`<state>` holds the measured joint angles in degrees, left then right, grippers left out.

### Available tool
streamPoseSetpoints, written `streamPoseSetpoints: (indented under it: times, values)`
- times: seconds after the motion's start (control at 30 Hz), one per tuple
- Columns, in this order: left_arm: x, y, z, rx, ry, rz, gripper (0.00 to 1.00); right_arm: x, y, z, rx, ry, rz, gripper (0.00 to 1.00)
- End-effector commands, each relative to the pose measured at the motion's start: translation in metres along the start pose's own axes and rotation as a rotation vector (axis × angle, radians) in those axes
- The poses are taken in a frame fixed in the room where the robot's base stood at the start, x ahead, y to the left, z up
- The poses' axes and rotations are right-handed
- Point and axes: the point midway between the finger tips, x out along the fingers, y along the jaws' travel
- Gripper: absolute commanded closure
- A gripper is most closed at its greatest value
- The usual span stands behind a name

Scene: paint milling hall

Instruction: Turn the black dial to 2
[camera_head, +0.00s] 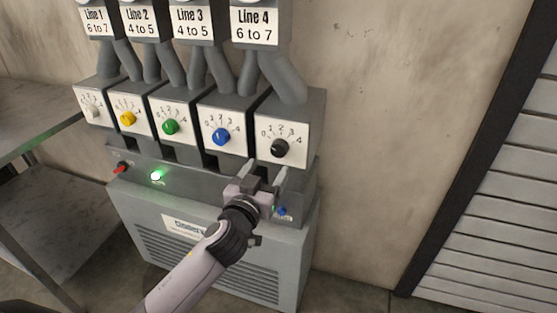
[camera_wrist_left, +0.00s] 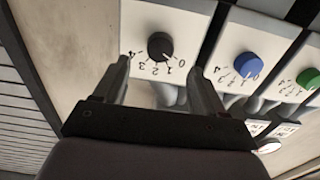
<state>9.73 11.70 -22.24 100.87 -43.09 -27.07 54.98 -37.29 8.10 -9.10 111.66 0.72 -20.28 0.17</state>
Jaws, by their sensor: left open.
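The black dial (camera_head: 279,148) is a round knob on the white plate of the rightmost unit, under the Line 4 label, with marks 0 to 4 around it. I cannot tell which mark it points to. It also shows in the left wrist view (camera_wrist_left: 160,46), with its numbers turned over. My left gripper (camera_head: 266,172) is open and empty, just in front of and below the black dial. In the left wrist view its two fingertips (camera_wrist_left: 159,67) lie to either side of the dial's lower side, apart from it.
Blue (camera_head: 221,136), green (camera_head: 170,127), yellow (camera_head: 128,118) and white (camera_head: 93,111) dials sit in a row to the left. Below are a red switch (camera_head: 122,166), a lit green lamp (camera_head: 156,176) and a grey cabinet (camera_head: 215,245). A metal table (camera_head: 40,125) stands left; bare wall lies right.

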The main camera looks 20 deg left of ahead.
Motion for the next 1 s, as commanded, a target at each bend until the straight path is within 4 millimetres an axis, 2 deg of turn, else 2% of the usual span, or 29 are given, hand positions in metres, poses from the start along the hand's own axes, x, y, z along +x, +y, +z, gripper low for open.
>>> streamPoseSetpoints:
  times: [0.6,1.0]
  values:
    - [0.063,0.001,0.0,0.001,0.0,0.001,0.29,-0.001,0.0,-0.002,0.0,0.001,-0.001,0.57]
    - [0.07,0.0,0.0,0.0,-0.001,0.001,0.29,-0.001,0.0,-0.003,0.001,0.002,-0.001,0.57]
